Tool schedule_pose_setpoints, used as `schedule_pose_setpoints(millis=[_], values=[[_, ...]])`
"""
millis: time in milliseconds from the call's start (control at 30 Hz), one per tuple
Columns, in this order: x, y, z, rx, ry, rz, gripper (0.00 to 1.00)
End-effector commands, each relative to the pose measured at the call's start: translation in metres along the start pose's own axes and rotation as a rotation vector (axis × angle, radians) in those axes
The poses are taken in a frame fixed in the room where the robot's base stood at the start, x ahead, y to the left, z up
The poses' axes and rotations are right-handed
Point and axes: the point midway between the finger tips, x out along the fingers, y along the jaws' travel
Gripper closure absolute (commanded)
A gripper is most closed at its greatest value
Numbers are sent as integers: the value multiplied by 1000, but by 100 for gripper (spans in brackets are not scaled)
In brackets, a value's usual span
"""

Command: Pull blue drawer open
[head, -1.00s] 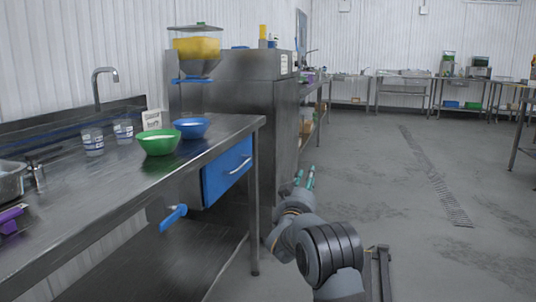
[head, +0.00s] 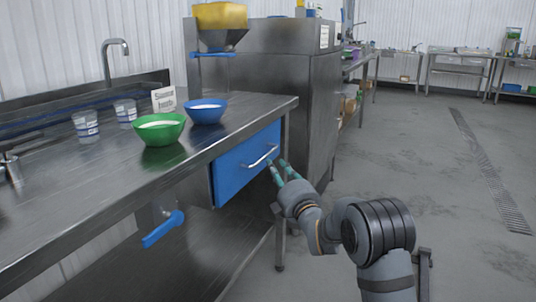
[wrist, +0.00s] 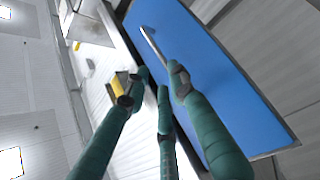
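The blue drawer (head: 232,176) sits under the steel counter at its right end, and its front looks flush, so it appears closed. Its metal bar handle (head: 262,157) runs across the front. In the wrist view the blue drawer front (wrist: 222,82) fills the right side, with the handle (wrist: 152,42) near the top. My gripper (head: 277,164), with teal fingers, is at the drawer's right end, close to the handle. In the wrist view the fingers (wrist: 160,80) are spread and hold nothing; one fingertip is near the handle's lower end. Whether it touches cannot be told.
On the counter (head: 90,195) stand a green bowl (head: 160,131), a blue bowl (head: 206,112), two clear cups and a small sign (head: 164,99). A blue lever (head: 163,230) sticks out below the counter. A steel cabinet (head: 275,85) stands behind. The floor to the right is clear.

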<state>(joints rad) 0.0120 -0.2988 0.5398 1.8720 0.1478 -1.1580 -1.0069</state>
Motion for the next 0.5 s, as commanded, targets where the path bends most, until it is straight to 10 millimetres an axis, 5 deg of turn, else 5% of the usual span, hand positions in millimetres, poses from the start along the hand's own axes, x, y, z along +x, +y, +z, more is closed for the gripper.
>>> schedule_pose_setpoints(millis=[500], values=[[77, 1, 0, 3, -1, 1, 76]])
